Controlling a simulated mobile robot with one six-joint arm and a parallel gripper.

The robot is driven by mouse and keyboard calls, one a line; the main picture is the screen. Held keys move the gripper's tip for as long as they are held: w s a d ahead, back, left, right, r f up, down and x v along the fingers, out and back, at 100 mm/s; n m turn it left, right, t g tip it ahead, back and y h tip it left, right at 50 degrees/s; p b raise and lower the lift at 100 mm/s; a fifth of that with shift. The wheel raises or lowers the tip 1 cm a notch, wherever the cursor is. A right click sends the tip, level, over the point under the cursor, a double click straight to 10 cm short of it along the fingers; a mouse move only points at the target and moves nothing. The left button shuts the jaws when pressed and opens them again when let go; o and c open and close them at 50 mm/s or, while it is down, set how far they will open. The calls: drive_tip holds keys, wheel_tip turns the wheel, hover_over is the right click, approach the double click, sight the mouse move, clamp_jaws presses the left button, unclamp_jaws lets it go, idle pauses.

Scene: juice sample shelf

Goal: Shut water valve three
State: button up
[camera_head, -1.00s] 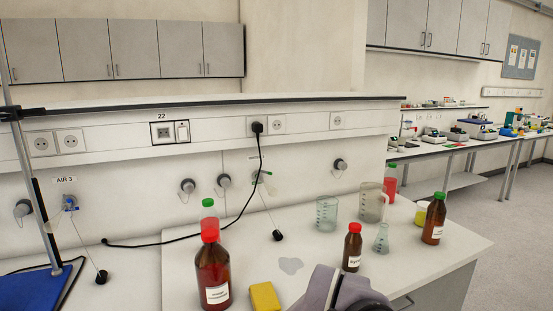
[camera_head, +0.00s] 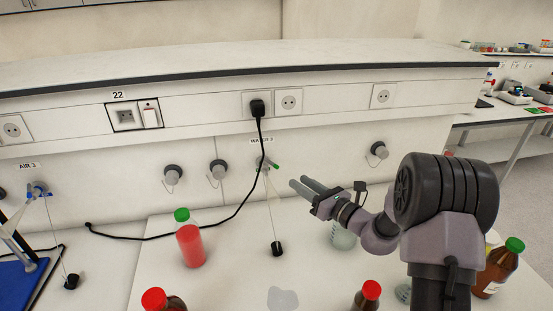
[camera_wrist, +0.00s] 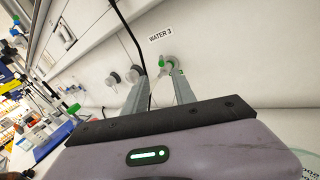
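The water three valve (camera_head: 266,162) is on the white wall panel below the sockets, with a green handle (camera_head: 277,166) pointing right and slightly down. Its label is partly hidden by a black cord in the head view; in the wrist view the label (camera_wrist: 160,34) reads "WATER 3" above the valve (camera_wrist: 166,65). My gripper (camera_head: 298,182) is just right of and below the valve in the head view, pointing at the panel. In the wrist view its two fingers (camera_wrist: 158,76) are apart and empty, with the valve beyond the right fingertip. I see no contact.
A black power cord (camera_head: 262,140) hangs from a socket close to the valve. A red-filled bottle with a green cap (camera_head: 190,244), a glass beaker (camera_head: 343,236) and brown bottles stand on the bench. A puddle (camera_head: 283,298) lies in front. Other outlets (camera_head: 218,170) flank the valve.

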sight(272, 164)
drive_tip(key=b+x, duration=0.1)
drive_tip(key=x, duration=1.3)
clamp_jaws()
drive_tip(key=shift+f, duration=0.1)
idle(0.7)
